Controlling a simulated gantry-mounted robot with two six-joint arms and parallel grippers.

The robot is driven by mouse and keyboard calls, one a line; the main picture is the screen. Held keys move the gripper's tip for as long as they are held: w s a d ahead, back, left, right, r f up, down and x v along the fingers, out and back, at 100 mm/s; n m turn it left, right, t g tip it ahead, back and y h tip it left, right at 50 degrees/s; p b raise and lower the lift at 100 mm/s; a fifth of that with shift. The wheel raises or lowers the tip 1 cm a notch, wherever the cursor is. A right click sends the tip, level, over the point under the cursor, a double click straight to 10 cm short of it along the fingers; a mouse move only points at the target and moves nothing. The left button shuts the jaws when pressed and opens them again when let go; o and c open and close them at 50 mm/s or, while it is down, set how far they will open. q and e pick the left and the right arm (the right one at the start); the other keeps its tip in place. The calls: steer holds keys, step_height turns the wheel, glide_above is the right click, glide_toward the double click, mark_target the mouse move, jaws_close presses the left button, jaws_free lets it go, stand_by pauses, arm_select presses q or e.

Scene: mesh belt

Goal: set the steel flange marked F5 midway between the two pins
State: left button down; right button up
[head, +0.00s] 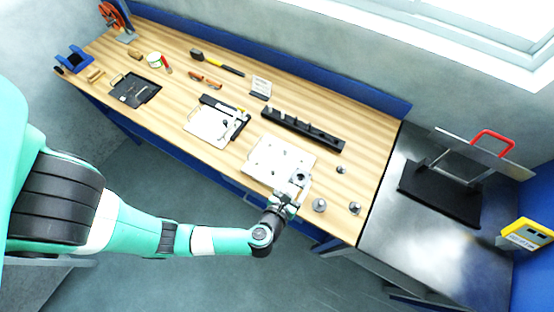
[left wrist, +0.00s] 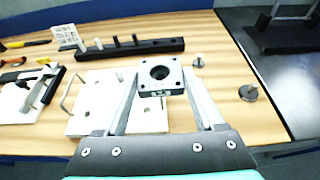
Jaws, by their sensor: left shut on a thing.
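In the head view the gripper (head: 295,186) is over the right front part of a white plate (head: 262,168). The plate (left wrist: 92,118) has small dark holes and a wire handle at its left. Small grey pieces with stems stand right of the gripper, one at the back (head: 342,169) and two nearer the front (head: 320,205). I cannot tell which things are the two pins.
A black rail (head: 300,131) with several pegs lies behind the plate. A white board with a black clamp (head: 215,125) is to its left. A small sign (head: 261,87), hammer (head: 215,62) and black tray (head: 135,90) are farther off. A metal table adjoins at right.

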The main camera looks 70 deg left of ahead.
arm_select(q)
steer(key=s+a+f, duration=0.2)
steer(key=a+f, duration=0.2)
steer(key=a, duration=0.5)
steer(key=b, duration=0.3)
glide_above(276, 168)
steer(key=d, duration=0.1)
step_height(276, 168, down, 5)
steer(key=shift+r, duration=0.1)
steer(key=shift+a+f, duration=0.2)
steer(key=shift+a, duration=0.05)
steer(key=shift+a+f, duration=0.2)
steer(key=shift+f, duration=0.15)
step_height(276, 168, down, 3)
steer(key=b, duration=0.3)
steer(key=shift+r, duration=0.1)
jaws_free()
steer(key=shift+f, duration=0.2)
